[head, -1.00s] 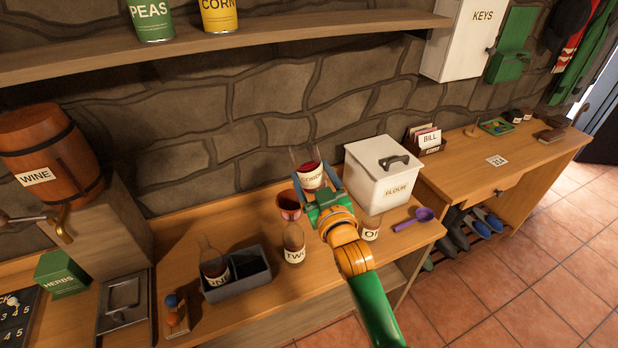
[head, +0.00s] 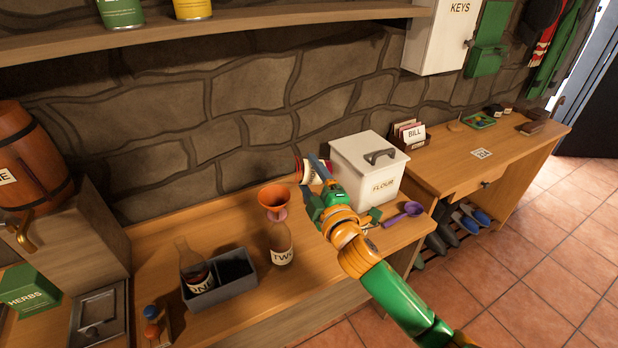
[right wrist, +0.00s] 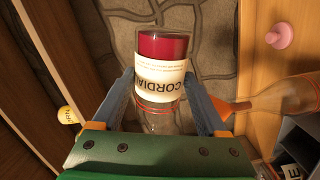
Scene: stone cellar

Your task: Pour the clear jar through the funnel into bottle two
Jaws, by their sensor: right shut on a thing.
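My right gripper (head: 318,178) is shut on the clear jar, which holds red liquid and has a CORDIAL label. The jar (head: 298,170) is in the air above the bench, left of the flour bin, partly hidden by the gripper. In the right wrist view the jar (right wrist: 162,75) lies between both fingers, with red at its base end. It is tipped well over, roughly crosswise to the upright bottle. The orange funnel (head: 274,197) sits in the neck of bottle two (head: 281,245), left of and apart from the jar; it also shows in the right wrist view (right wrist: 232,108).
Bottle one (head: 193,265) stands in a grey caddy (head: 230,295) to the left. The white flour bin (head: 368,172) is close on the right, with a purple scoop (head: 404,213) in front. A stone wall (head: 250,100) is behind; a shelf (head: 300,36) is above.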

